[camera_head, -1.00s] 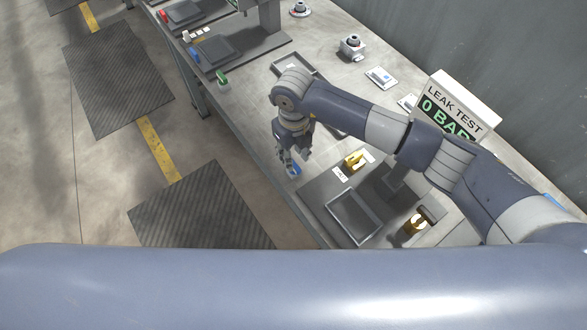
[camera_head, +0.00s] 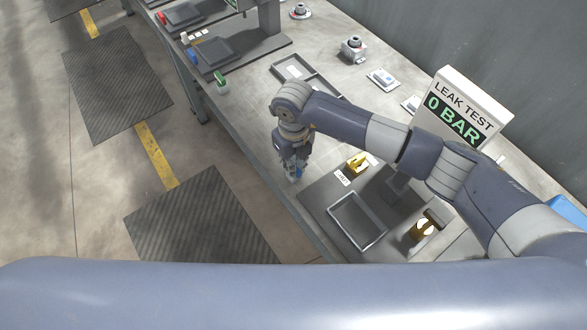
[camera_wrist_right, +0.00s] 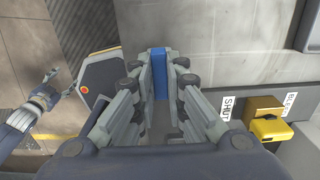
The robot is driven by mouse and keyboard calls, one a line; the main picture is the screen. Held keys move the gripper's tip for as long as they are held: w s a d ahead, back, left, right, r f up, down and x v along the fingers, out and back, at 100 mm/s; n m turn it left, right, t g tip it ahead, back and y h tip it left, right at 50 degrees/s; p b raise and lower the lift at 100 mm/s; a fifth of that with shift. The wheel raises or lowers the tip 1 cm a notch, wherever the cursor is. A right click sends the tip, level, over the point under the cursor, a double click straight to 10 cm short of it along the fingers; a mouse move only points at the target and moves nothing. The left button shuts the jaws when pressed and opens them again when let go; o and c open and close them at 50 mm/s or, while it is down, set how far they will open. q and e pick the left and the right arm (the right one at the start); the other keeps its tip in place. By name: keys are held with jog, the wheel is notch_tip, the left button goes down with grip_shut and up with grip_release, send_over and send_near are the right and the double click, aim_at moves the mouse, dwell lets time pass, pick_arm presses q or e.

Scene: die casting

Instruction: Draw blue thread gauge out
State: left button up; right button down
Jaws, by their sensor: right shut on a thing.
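My right gripper (camera_head: 296,174) points down at the table's front edge, left of the dark fixture plate. It is shut on the blue thread gauge (camera_wrist_right: 159,72), which stands between its fingers in the right wrist view. In the head view only a little of the gauge's blue (camera_head: 299,172) shows. Its lower end and any holder under it are hidden, so I cannot tell whether it is seated or raised. My left gripper (camera_wrist_right: 56,84) shows small at the left of the right wrist view, its fingers apart and empty.
The leak test display (camera_head: 459,108) reads 0 BAR. A green-topped piece (camera_head: 222,84) stands farther along the front edge. A divided tray (camera_head: 287,74) lies behind the gripper.

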jog(key=shift+r+p, duration=0.35)
jog(key=shift+r, duration=0.35)
dwell(0.4)
jog(key=shift+r+p, duration=0.7)
jog(key=shift+r, duration=0.7)
